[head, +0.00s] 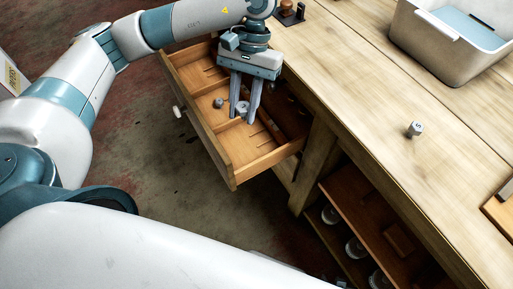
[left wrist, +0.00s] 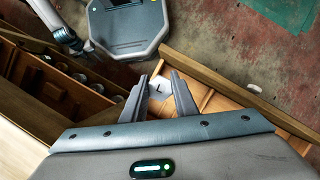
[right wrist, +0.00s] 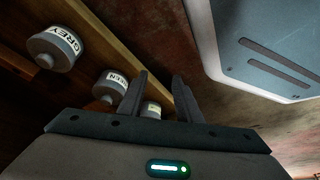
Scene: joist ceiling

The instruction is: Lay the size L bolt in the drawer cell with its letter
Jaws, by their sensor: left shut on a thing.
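My left gripper (head: 243,113) is inside the open wooden drawer (head: 234,176), shut on a pale bolt (head: 242,107). In the left wrist view the bolt's head (left wrist: 159,89) shows a letter that looks like L, between the two fingertips (left wrist: 161,87). Whether it touches the drawer floor I cannot tell. Another grey bolt (head: 218,102) lies in a drawer cell just left of the gripper. A bolt marked S (head: 415,128) stands on the bench top. My right gripper (right wrist: 160,92) is open and empty. The cell letters are not readable.
The wooden bench (head: 350,85) carries a grey bin (head: 440,48) at the back right. The shelf (head: 365,220) below it holds several jars. In the right wrist view, labelled jars (right wrist: 54,48) stand close to my right gripper. Low dividers separate the drawer cells.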

